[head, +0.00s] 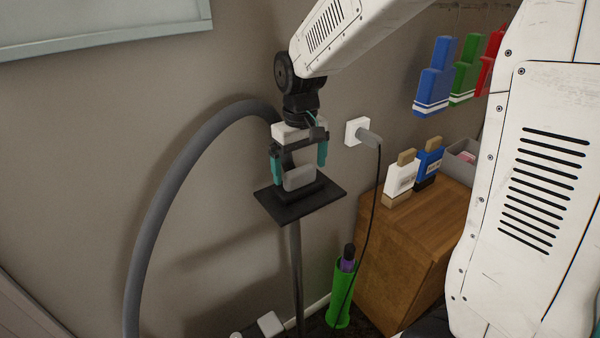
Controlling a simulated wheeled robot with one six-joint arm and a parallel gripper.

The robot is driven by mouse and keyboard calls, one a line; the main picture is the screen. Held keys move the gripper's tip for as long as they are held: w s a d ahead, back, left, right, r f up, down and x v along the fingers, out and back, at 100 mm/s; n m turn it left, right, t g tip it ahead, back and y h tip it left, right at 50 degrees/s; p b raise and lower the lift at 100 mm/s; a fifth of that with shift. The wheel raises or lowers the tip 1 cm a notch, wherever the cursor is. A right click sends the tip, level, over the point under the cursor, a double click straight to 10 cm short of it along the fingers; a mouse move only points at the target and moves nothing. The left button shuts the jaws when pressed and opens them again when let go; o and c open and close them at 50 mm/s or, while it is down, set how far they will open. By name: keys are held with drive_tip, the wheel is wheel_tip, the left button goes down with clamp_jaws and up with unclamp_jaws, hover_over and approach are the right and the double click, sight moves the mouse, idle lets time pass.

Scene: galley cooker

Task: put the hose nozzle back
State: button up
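My gripper (299,170) hangs over the stand's black plate, its teal fingers pointing down and spread apart. A light grey rounded block (299,179) sits low between the fingers, in or on a dark base on the black plate (316,206). Small gaps seem to show between the block and the fingertips. A thick grey hose (172,190) rises from the lower left and arches to the right, passing behind my gripper. Its end is hidden there, so I cannot tell whether the grey block is the hose nozzle. The plate stands on a thin metal pole (296,270).
A wall socket with a grey plug (369,138) is right of my gripper; its dark cord hangs down. A wooden cabinet (415,240) holds two brushes and a grey bin (460,158). A green holder (341,295) stands below. Coloured items (436,80) hang at upper right.

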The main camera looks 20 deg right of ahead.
sight(300, 168)
wheel_tip(300, 168, up, 10)
drive_tip(key=s+d+f+m, duration=0.1)
drive_tip(key=s, duration=1.2)
drive_tip(key=s+d+f+m+t, duration=0.1)
drive_tip(key=s+d, duration=0.1)
drive_tip(key=s, duration=1.1)
drive_tip(key=shift+f, duration=0.25)
